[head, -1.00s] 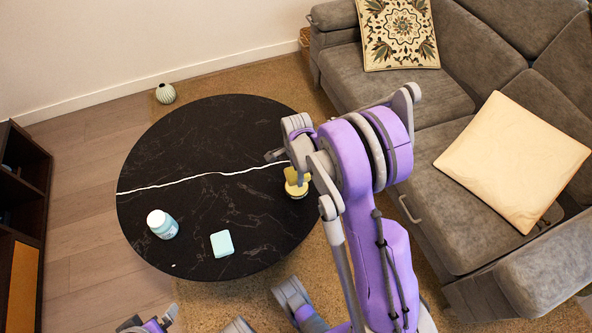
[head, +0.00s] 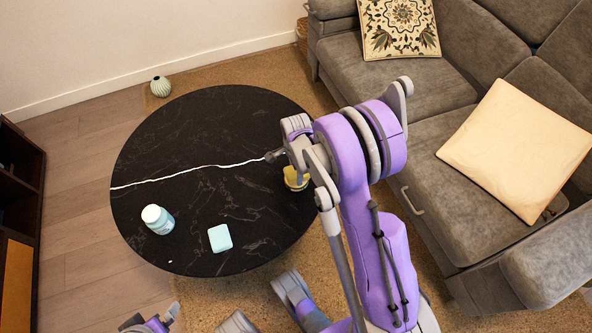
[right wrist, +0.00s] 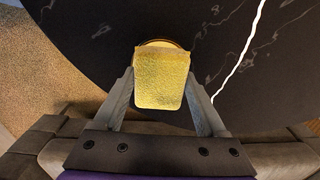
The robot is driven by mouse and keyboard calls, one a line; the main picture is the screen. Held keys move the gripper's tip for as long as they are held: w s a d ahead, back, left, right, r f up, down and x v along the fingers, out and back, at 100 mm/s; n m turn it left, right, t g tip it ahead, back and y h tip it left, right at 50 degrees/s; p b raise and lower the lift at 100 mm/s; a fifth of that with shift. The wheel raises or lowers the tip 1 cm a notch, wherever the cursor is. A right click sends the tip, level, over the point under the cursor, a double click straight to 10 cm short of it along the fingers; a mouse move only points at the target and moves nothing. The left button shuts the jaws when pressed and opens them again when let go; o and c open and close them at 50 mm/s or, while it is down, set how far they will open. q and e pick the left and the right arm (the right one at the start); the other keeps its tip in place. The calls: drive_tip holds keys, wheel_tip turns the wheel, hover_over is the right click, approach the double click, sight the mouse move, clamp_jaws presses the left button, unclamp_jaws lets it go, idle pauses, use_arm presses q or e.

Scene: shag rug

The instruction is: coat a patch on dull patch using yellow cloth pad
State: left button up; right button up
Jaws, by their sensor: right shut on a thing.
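My right gripper (right wrist: 165,92) is shut on the yellow cloth pad (right wrist: 160,82), which sits between its two fingers in the right wrist view. I cannot pick out a dull patch. My left gripper is not clearly in view.
A white-capped teal bottle (head: 158,219) and a pale teal block (head: 220,238) stand at the table's front left. A white vein crosses the black top. A grey sofa (head: 430,125) with cushions is at the right, and a small vase (head: 160,86) is behind. The table's middle is clear.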

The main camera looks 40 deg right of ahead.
drive_tip(key=shift+f+b, duration=0.55)
drive_tip(key=shift+f, duration=0.05)
idle(1.8)
drive_tip(key=shift+r, duration=0.1)
drive_tip(key=shift+r+p, duration=1.95)
drive_tip(key=shift+r, duration=1.55)
